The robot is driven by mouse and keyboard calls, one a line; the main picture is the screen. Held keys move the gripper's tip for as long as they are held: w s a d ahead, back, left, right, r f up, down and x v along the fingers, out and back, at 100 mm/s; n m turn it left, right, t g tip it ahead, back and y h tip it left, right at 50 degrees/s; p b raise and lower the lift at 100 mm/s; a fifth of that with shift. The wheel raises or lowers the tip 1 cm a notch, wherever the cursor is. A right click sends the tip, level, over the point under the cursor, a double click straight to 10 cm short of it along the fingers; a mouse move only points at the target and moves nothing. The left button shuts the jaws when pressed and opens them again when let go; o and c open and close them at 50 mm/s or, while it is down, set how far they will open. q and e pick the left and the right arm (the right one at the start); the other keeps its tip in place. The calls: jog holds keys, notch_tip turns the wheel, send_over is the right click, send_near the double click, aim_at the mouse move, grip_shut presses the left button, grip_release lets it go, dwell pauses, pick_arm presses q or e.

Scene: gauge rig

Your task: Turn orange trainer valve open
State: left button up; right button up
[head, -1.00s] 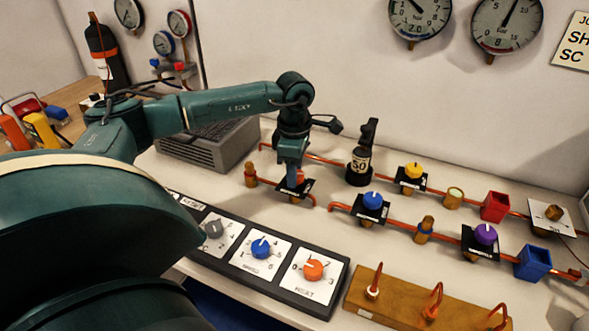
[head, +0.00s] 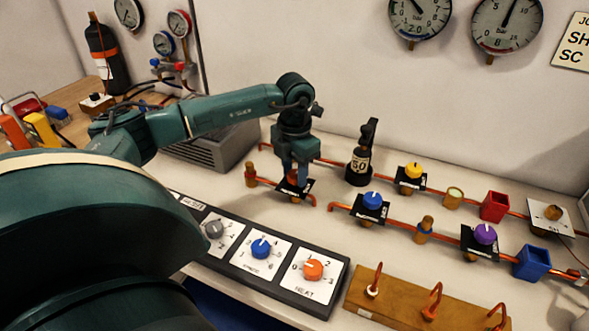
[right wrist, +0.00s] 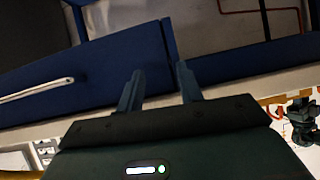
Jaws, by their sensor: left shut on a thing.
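The orange trainer valve (head: 294,178) sits on a black labelled plate on the copper pipe, left of the blue valve (head: 372,200). My left gripper (head: 294,181) points down over it and is shut on its orange knob, with a finger on each side. The fingers hide most of the knob, so its pointer cannot be read. In the right wrist view my right gripper (right wrist: 158,92) is open and empty, with blue drawer-like fronts beyond it.
A control panel with grey, blue and orange HEAT knobs (head: 313,270) lies in front. A black bottle jack (head: 360,160) stands behind and right of the valve. Yellow (head: 413,171) and purple (head: 485,234) valves are further right. A wooden block with copper hooks (head: 400,307) is at the front.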

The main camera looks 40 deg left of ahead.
aim_at(295, 174)
pick_arm(q)
jog(key=shift+n, duration=1.5)
jog(key=o, duration=1)
notch_tip(295, 174, up, 13)
jog(key=shift+r, duration=0.15)
